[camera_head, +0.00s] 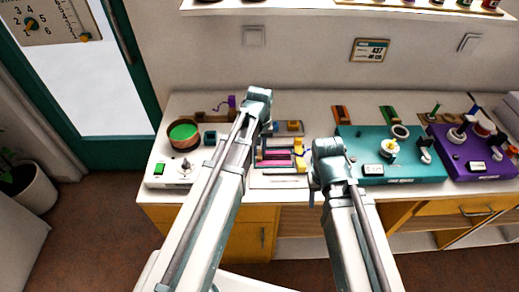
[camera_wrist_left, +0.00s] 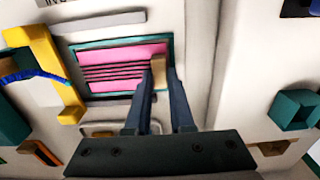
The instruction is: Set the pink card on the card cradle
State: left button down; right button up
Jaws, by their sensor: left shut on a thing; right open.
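The pink card (camera_wrist_left: 110,58), crossed by dark stripes, lies inside a teal-edged frame (camera_wrist_left: 167,42) in the left wrist view; pink also shows in the head view (camera_head: 278,153). My left gripper (camera_wrist_left: 160,85) is shut on a tan block (camera_wrist_left: 158,73) at the card's right edge, which looks like the card's grip. I cannot tell whether the card rests on the surface or hangs just above it. I cannot tell for sure which part is the card cradle. My right gripper (camera_head: 314,192) is open and empty at the counter's front edge, right of the card.
A yellow bracket (camera_wrist_left: 44,66) and grey bars (camera_wrist_left: 98,21) stand close around the card.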

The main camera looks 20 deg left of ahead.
dwell(0.4)
pick_arm(q)
jog(key=c, duration=0.7)
grip_release()
jog(key=shift+r, duration=0.1)
notch_tip(320, 180, up, 7)
jog(key=p, duration=0.7)
jog(key=shift+d, duration=0.1)
jog(key=s+d+m+y, duration=0.1)
jog(key=s+d+m, duration=0.6)
jog(key=s+d, duration=0.3)
jog(key=s, duration=0.4)
jog(key=shift+s+d, duration=0.15)
jog(key=shift+s, duration=0.05)
